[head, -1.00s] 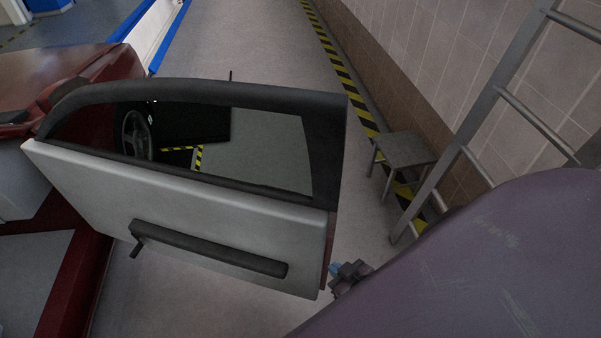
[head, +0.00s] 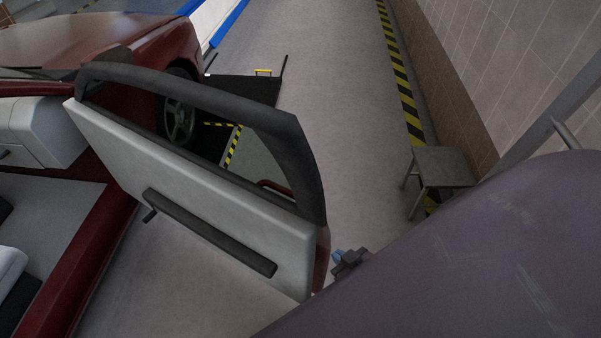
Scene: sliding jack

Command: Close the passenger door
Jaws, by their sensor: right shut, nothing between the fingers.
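The passenger door (head: 205,185) of the red car (head: 130,42) stands open, its light grey inner panel and dark armrest facing me. Its black window frame (head: 205,100) rises above the panel. My right gripper (head: 338,258) is shut and empty at the door's free edge, on the outer side. I cannot tell whether it touches the door. My own purple arm covers the lower right of the view. My left gripper is not in view.
A small grey stool (head: 438,172) stands right of the door by the tiled wall. A metal ladder (head: 545,120) leans at the right. A yellow-black stripe (head: 402,85) runs along the floor.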

